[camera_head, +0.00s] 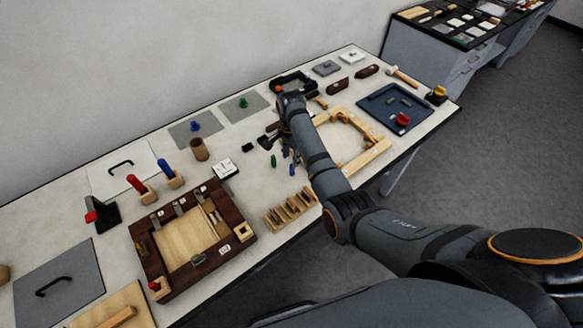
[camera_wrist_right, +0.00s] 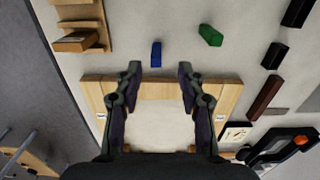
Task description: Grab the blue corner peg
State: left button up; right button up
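The blue corner peg (camera_head: 292,169) is a small dark-blue piece lying on the pale table, just left of my right arm in the head view. In the right wrist view the blue peg (camera_wrist_right: 156,53) lies just beyond the fingertips, between their lines and apart from them. My right gripper (camera_wrist_right: 158,70) is open and empty, with its fingers over a light wooden frame (camera_wrist_right: 158,90). In the head view the right gripper (camera_head: 270,141) is small and partly hidden by its own wrist. My left gripper is not in view.
A green peg (camera_wrist_right: 210,35) lies beside the blue one; it also shows in the head view (camera_head: 273,160). A slotted wooden rack (camera_head: 291,211) stands near the front edge. A dark wooden frame box (camera_head: 160,275) is at left. A blue-grey tray (camera_head: 373,101) lies at right.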

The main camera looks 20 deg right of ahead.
aim_at(292, 170)
jog(key=shift+s+d+f, duration=0.1)
jog(key=shift+s+f, duration=0.1)
jog(key=shift+f, duration=0.35)
jog(key=shift+s+d+f, duration=0.1)
jog(key=shift+s+f, duration=0.1)
jog(key=shift+f, duration=0.35)
jog(key=shift+w+a+f, duration=0.15)
jog(key=shift+f, duration=0.25)
jog(key=c, duration=0.4)
grip_shut()
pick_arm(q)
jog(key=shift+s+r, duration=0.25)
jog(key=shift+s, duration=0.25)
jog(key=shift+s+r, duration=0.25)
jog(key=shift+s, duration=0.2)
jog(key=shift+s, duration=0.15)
